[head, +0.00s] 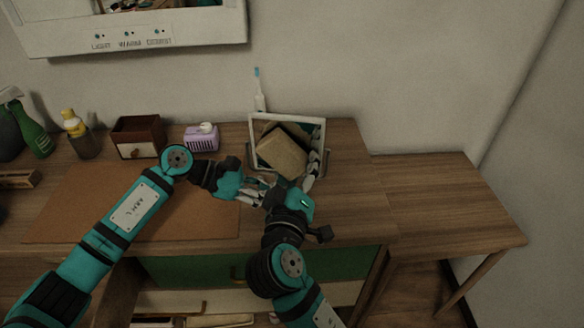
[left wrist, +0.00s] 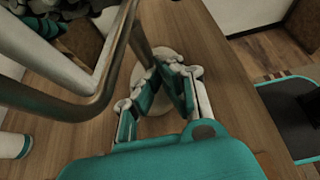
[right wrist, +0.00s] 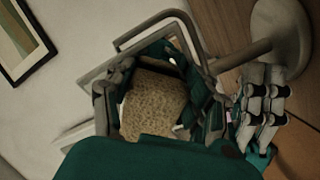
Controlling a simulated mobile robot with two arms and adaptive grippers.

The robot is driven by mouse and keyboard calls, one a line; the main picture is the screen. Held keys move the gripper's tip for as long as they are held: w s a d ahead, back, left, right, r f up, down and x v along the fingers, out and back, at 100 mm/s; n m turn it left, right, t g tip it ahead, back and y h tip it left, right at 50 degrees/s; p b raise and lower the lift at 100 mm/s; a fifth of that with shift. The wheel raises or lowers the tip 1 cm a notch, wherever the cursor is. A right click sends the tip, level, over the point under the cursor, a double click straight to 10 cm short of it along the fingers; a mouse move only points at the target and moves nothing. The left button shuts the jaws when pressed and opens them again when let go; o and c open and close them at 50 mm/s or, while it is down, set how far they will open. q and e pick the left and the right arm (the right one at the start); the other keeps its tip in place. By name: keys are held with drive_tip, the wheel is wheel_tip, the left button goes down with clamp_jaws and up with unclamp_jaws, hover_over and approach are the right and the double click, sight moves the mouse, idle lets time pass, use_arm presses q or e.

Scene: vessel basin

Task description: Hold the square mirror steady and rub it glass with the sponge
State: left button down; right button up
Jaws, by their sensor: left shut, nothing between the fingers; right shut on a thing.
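The square mirror (head: 318,128), white-framed, stands tilted on a metal stand at the back of the desk. The tan sponge (head: 281,153) is in front of its glass; I cannot tell whether they touch. My right gripper (head: 296,178) is shut on the sponge, which also shows between its fingers in the right wrist view (right wrist: 152,105). My left gripper (head: 258,196) is shut and empty, low in front of the mirror. In the left wrist view its fingers (left wrist: 168,78) are beside the stand's metal rod (left wrist: 142,42), over the round base. The sponge hides much of the glass.
A toothbrush (head: 258,88) stands behind the mirror. A purple box (head: 201,138), wooden drawer box (head: 137,137), yellow-capped bottle (head: 78,135) and green spray bottle (head: 36,135) stand to the left. The brown mat (head: 90,215) is largely clear. A lower side table (head: 445,195) is bare.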

sight(320, 171)
use_arm(q)
drive_tip(key=shift+f, duration=0.25)
use_arm(e)
drive_tip(key=shift+s+d, duration=0.15)
drive_tip(key=shift+d, duration=0.9)
drive_tip(key=shift+s+d, duration=0.15)
drive_tip(key=shift+d, duration=0.85)
drive_tip(key=shift+a, duration=0.1)
